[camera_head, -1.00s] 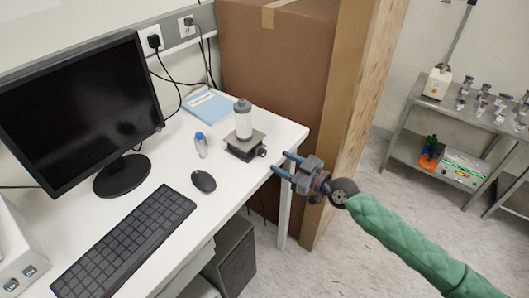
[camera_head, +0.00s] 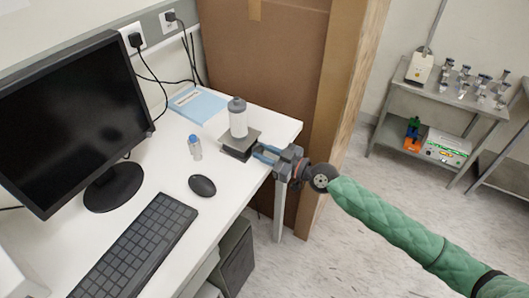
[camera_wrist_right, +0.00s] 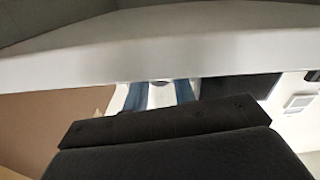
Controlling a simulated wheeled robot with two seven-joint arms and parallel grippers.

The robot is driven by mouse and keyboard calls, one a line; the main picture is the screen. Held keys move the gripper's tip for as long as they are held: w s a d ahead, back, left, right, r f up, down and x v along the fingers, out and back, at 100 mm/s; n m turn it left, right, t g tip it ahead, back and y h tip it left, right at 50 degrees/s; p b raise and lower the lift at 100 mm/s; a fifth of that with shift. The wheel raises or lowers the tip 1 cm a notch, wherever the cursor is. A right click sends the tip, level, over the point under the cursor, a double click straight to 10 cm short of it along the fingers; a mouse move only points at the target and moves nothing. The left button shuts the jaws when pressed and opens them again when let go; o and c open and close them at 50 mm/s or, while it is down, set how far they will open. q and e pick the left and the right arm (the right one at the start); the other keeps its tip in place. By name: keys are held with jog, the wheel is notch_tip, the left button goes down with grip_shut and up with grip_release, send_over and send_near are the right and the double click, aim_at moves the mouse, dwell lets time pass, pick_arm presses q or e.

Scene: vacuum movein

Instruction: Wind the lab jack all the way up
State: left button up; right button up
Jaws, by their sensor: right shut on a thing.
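The lab jack (camera_head: 234,150) is a low dark block near the right edge of the white desk, with a grey-capped bottle (camera_head: 238,122) upright on its top plate. Its plate looks close to its base. My right gripper (camera_head: 263,154) reaches in from the right, and its blue fingers are at the jack's knob side, shut on the knob, which they mostly hide. In the right wrist view the blue fingers (camera_wrist_right: 162,95) stand either side of a small dark part. My left gripper is not in view.
A small blue-capped bottle (camera_head: 195,147), a mouse (camera_head: 202,186), a keyboard (camera_head: 135,250) and a monitor (camera_head: 70,115) stand left of the jack. A blue booklet (camera_head: 198,104) lies behind. A large cardboard box (camera_head: 265,75) stands beyond the desk edge.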

jog(key=c, duration=0.4)
jog(key=m+b, duration=0.1)
jog(key=m, duration=0.2)
jog(key=shift+m+b, duration=0.3)
jog(key=shift+m, duration=0.4)
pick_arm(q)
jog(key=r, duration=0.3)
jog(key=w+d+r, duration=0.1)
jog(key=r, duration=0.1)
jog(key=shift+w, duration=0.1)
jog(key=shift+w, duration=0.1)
pick_arm(e)
jog(key=o, duration=1)
